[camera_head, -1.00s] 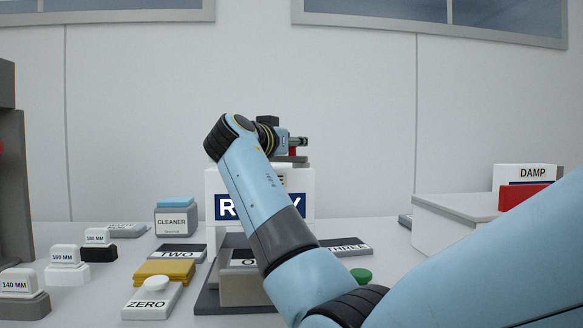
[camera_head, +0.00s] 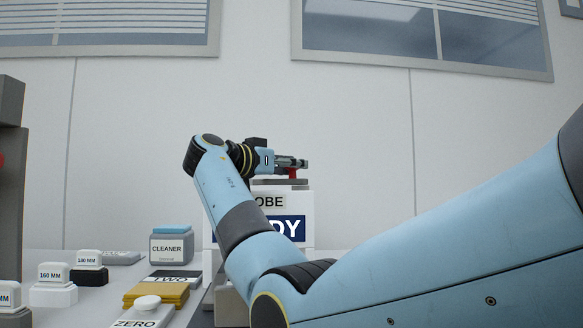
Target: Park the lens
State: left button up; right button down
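My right arm comes in from the right and bends back across the middle. Its gripper (camera_head: 292,162) is seen side-on, pointing right, just above the grey top (camera_head: 281,182) of a white stand (camera_head: 308,208). No lens can be made out for certain. The stand carries a label ending in "OBE" and a blue sign (camera_head: 290,228) ending in "DY", both partly hidden by my arm. My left gripper is out of view.
On the left of the table are a CLEANER box (camera_head: 171,249), a yellow block (camera_head: 157,293), a TWO plate (camera_head: 172,279), a ZERO plate (camera_head: 146,313) and blocks marked 160 MM (camera_head: 54,280) and 180 MM (camera_head: 89,265). A dark grey upright (camera_head: 10,190) stands far left. My arm covers the right side.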

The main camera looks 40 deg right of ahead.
jog(key=c, duration=0.9)
grip_release()
jog(key=a, duration=0.4)
jog(key=s+a, duration=0.1)
jog(key=a, duration=0.3)
jog(key=s+a, duration=0.1)
jog(key=a, duration=0.2)
jog(key=shift+a, duration=0.4)
